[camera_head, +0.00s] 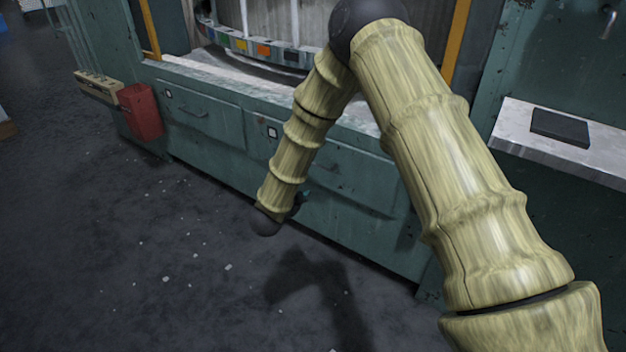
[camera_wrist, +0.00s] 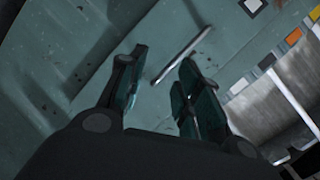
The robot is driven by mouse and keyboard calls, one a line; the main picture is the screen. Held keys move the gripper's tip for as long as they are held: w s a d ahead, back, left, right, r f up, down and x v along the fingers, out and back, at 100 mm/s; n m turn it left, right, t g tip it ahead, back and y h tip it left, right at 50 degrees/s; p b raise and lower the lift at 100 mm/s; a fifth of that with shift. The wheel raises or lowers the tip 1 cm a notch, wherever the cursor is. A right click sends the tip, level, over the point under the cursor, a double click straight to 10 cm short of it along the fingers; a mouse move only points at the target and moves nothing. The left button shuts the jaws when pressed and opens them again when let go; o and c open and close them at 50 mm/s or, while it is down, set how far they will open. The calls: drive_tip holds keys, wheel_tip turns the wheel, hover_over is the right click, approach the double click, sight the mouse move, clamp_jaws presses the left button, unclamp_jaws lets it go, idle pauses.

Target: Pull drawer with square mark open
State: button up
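A green cabinet has two drawers side by side in the head view. The right drawer (camera_head: 352,180) bears a small white mark with a dark centre (camera_head: 272,132), which looks square; the left drawer (camera_head: 205,112) bears a small mark (camera_head: 168,93) whose shape is too small to tell. Both drawers look closed. My gripper (camera_head: 302,198) is in front of the right drawer, mostly hidden by my arm. In the wrist view my gripper (camera_wrist: 163,62) is open, with a metal bar handle (camera_wrist: 181,55) beyond and between its fingertips. Contact with the handle cannot be seen.
A red box (camera_head: 140,112) hangs on the cabinet's left corner. A ledge with a dark plate (camera_head: 560,127) juts out at right. A strip of coloured squares (camera_head: 263,49) runs above the drawers. The dark floor in front is clear apart from small scraps.

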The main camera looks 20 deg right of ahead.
drive_tip(key=w+d+m+h+b, duration=0.1)
drive_tip(key=w+d+m+b, duration=0.1)
drive_tip(key=w+b, duration=0.1)
drive_tip(key=w+d+m+g+h+b, duration=0.1)
drive_tip(key=w+d+m+b, duration=0.2)
drive_tip(key=b, duration=0.3)
drive_tip(key=w+d+m+h+b, duration=0.1)
drive_tip(key=w+d+m+b, duration=0.1)
drive_tip(key=w+b, duration=0.3)
drive_tip(key=shift+w+d+f+m+g+h, duration=0.15)
drive_tip(key=shift+d+f+m+h, duration=0.05)
drive_tip(key=shift+d, duration=0.15)
drive_tip(key=shift+w+d+f+m+g+h, duration=0.1)
drive_tip(key=shift+d+f+m+g+h, duration=0.1)
drive_tip(key=shift+d, duration=0.15)
clamp_jaws()
